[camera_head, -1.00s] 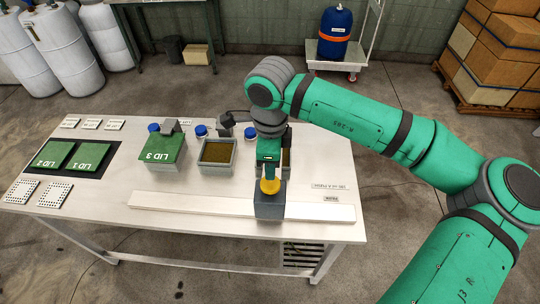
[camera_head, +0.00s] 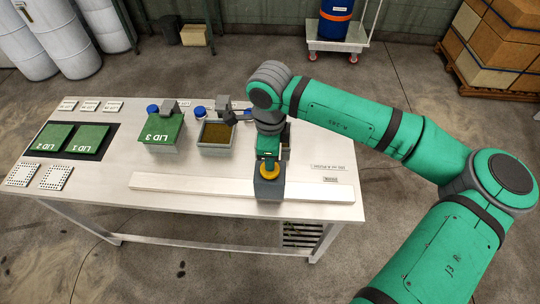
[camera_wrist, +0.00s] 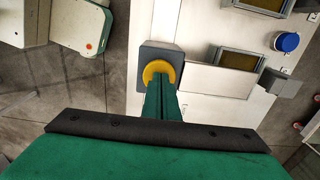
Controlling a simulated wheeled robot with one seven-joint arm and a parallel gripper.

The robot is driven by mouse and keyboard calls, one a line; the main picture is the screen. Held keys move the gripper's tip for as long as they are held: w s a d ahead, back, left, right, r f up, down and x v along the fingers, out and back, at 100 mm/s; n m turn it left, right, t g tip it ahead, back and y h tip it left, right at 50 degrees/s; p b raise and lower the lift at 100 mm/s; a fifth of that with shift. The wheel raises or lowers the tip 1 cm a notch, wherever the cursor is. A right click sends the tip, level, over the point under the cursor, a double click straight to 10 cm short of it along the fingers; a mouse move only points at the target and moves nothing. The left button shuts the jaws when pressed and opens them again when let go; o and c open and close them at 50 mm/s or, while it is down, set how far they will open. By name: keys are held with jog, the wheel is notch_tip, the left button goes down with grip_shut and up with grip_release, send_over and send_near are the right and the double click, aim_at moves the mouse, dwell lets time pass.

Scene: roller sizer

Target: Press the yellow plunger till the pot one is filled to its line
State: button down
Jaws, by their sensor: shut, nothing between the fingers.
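The yellow plunger (camera_head: 269,172) sits on top of a grey block (camera_head: 269,190) near the table's front edge. It also shows in the wrist view (camera_wrist: 150,68) as a yellow ring around my fingertips. My gripper (camera_head: 268,160) is shut, points down, and its tips meet the plunger's top. An open grey pot (camera_head: 203,148) with brown fill stands left of my arm. A further pot (camera_head: 286,153) is mostly hidden behind my gripper. A third pot wears the green LID 3 (camera_head: 163,131). I cannot read pot numbers or make out a fill line.
Green lids LID 1 (camera_head: 90,139) and LID 2 (camera_head: 50,137) lie on a black mat at left. Two dotted white plates lie before them. A long white bar (camera_head: 190,188) runs along the table front. Blue-capped bottles stand behind the pots.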

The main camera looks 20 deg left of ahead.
jog(key=shift+f, duration=0.25)
notch_tip(320, 180, up, 14)
jog(key=shift+r, duration=0.25)
dwell(0.3)
dwell(0.9)
